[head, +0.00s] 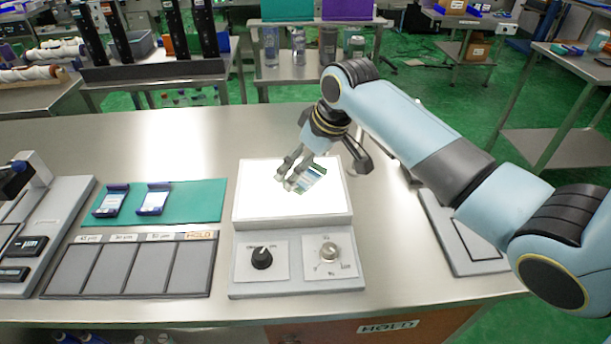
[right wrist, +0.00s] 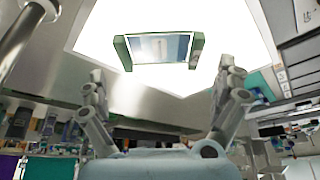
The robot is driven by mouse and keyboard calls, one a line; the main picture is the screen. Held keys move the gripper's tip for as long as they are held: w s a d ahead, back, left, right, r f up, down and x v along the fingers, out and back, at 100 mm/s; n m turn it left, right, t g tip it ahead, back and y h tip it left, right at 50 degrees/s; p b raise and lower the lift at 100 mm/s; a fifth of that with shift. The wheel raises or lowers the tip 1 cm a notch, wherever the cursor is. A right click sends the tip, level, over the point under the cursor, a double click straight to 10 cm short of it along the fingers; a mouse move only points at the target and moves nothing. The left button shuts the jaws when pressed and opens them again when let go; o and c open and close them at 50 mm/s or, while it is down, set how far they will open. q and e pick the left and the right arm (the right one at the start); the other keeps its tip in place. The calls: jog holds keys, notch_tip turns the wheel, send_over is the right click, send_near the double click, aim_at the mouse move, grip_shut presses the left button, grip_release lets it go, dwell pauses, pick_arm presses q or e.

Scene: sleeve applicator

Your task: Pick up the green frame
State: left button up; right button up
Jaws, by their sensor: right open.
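In the right wrist view the fingers of my right gripper (right wrist: 163,88) are spread wide and empty, with the frame beyond the fingertips. My left gripper is not in view.
The light box (head: 292,221) has two knobs on its front. Left of it are a green mat (head: 196,203) with two blue-ended frames and a dark slotted tray (head: 103,268) with labels. A grey device (head: 462,232) stands to the right. Bare metal table lies behind.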

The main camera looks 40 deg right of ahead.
jog(key=shift+x, duration=1.15)
jog(key=shift+r, duration=0.15)
jog(key=c, duration=1.1)
